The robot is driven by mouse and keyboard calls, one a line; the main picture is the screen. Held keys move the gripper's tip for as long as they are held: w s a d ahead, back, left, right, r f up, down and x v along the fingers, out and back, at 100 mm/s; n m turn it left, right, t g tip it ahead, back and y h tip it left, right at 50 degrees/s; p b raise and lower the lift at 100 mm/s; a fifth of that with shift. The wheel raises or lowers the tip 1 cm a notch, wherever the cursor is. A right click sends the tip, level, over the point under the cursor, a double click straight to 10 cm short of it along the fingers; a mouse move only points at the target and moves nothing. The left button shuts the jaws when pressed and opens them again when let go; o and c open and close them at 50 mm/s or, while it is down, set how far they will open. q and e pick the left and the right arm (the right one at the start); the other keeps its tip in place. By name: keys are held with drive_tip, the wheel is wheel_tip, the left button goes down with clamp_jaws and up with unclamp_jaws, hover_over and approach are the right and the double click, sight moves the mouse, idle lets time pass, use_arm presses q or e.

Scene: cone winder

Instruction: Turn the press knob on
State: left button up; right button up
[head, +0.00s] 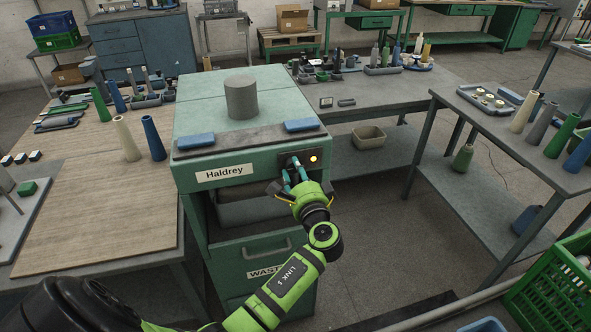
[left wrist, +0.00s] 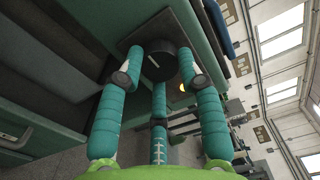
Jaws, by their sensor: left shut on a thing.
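The press is a green cabinet (head: 240,148) labelled Haldrey, with a grey cylinder (head: 241,98) on top. Its knob (left wrist: 158,63) is dark and round with a pale pointer line, on a dark plate on the front face. In the left wrist view the line runs slantwise. My left gripper (head: 294,168) reaches the front panel and is shut on the knob, with teal fingers around it. In the head view the fingers hide most of the knob. An orange lamp (head: 313,158) glows right of the knob. My right gripper is not in view.
Two blue pads (head: 196,141) (head: 301,126) lie on the cabinet's front ledge. A drawer (head: 262,247) with a handle sits below the panel. A wooden-topped table (head: 95,215) with cones stands left. A grey bench (head: 530,165) and a green crate (head: 555,288) stand right.

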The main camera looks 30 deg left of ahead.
use_arm(q)
drive_tip(key=shift+w+r+m, duration=0.15)
drive_tip(key=shift+r+m, duration=0.15)
drive_tip(key=shift+m, duration=0.1)
drive_tip(key=o, duration=1.1)
drive_tip(key=shift+o, duration=0.2)
drive_tip(key=shift+d+f, duration=0.1)
drive_tip(key=shift+f, duration=0.1)
drive_tip(key=v, duration=1.2)
drive_tip(key=shift+f, duration=0.1)
